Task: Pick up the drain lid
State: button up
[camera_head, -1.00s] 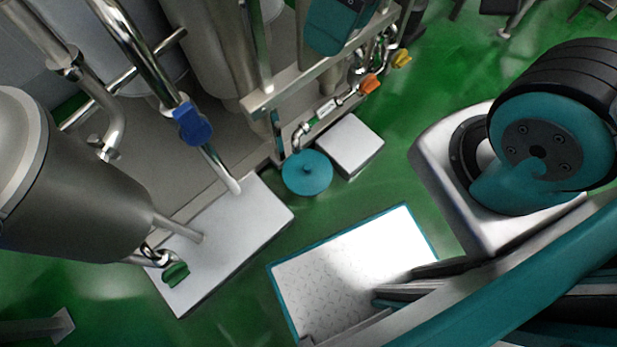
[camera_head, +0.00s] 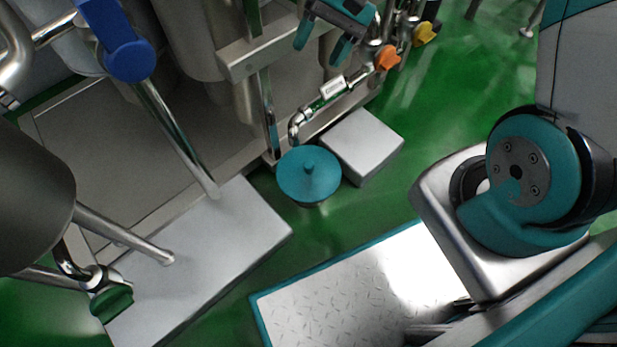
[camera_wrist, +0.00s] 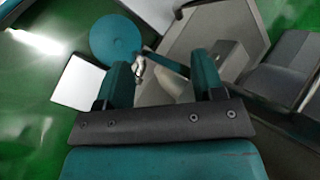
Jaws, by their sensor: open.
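The drain lid (camera_head: 309,172) is a round teal disc with a small knob in its middle. It sits on a round drain body low at the green floor, and it also shows in the wrist view (camera_wrist: 116,38) at the upper left. My gripper (camera_head: 320,52) is open and empty at the top of the head view, well apart from the lid. In the wrist view its two teal fingers (camera_wrist: 162,62) are spread, with the lid beyond and left of the left finger. The drain under the lid is mostly hidden.
A pale box (camera_head: 362,143) stands close right of the lid. A wide pale platform (camera_head: 215,250) lies to the left, below steel pipes. A valve pipe with an orange knob (camera_head: 387,58) rises behind the lid. Green floor is clear in front, near a tread plate (camera_head: 350,290).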

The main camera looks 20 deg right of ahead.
jog(key=w+d+f+m+y+b, duration=0.15)
jog(key=d+f+m, duration=0.25)
jog(key=f, duration=0.4)
jog(key=w+d+f+m+y+b, duration=0.1)
jog(key=w+d+f+m+y, duration=0.2)
jog(key=f, duration=0.6)
jog(key=m+t+y+b, duration=0.2)
jog(key=m+t, duration=0.1)
jog(key=m, duration=0.5)
send_near(310, 164)
jog(key=b+x, duration=0.5)
jog(key=x, duration=0.1)
jog(key=shift+s+a+f+b, duration=0.15)
jog(key=shift+s+f+b, duration=0.05)
jog(key=shift+s+b, duration=0.2)
jog(key=shift+w+a+f, duration=0.1)
jog(key=shift+a, duration=0.35)
jog(key=b+x, duration=0.4)
jog(key=shift+w+f, duration=0.25)
jog(key=shift+w, duration=0.15)
jog(key=shift+w+a, duration=0.1)
jog(key=shift+a, duration=0.3)
jog(key=c, duration=1.1)
jog(key=shift+r, duration=0.15)
